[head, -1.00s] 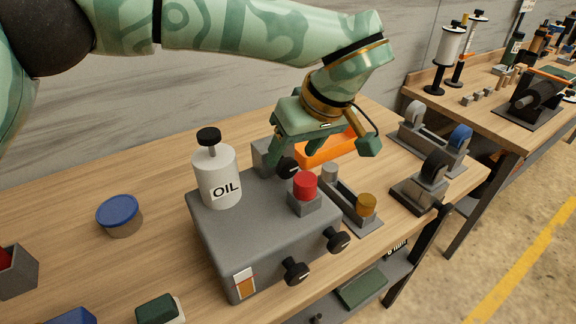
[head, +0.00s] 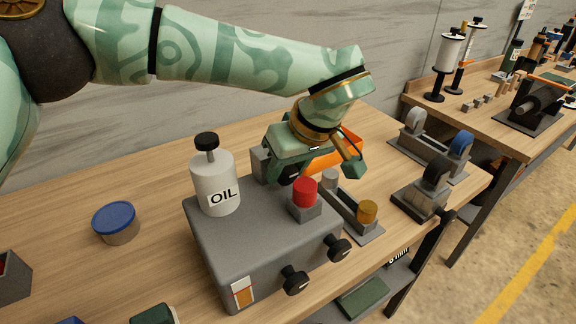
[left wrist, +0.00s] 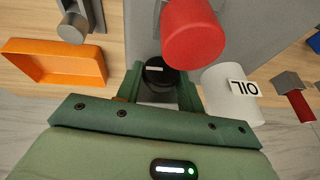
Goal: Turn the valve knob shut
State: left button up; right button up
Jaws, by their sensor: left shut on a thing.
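My left gripper (head: 287,170) is at the back of the grey machine box (head: 255,235), behind the red cap (head: 304,193). In the left wrist view the gripper's green fingers stand either side of a black knob (left wrist: 155,72), and it is shut on that knob. In the head view the gripper mostly hides this knob. Two more black knobs, one left (head: 295,281) and one right (head: 339,250), are on the box's front face, apart from the gripper. My right gripper is not in view.
A white oil bottle (head: 214,180) stands on the box, left of the gripper. An orange tray (head: 345,158) lies behind the gripper. A rack with a brass-coloured cylinder (head: 367,211) stands right of the box. A blue-lidded tin (head: 115,220) sits on the left, with bare bench around it.

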pick_arm(q)
jog(key=shift+r, duration=0.1)
jog(key=shift+s+a+t+h+p, duration=0.1)
jog(key=shift+t+h+p, duration=0.4)
jog(key=shift+h+p, duration=0.15)
jog(key=shift+a+n+t+h, duration=0.1)
jog(key=shift+n+t+h, duration=0.25)
jog(key=shift+h, duration=0.3)
jog(key=shift+s+a+f+t+h+b, duration=0.1)
jog(key=shift+f+t+h+b, duration=0.2)
jog(key=shift+t+h+b, duration=0.6)
jog(key=shift+r+n+t+h+b, duration=0.15)
jog(key=shift+n+t+h+b, duration=0.1)
jog(key=shift+n+h+b, duration=0.15)
jog(key=o, duration=1)
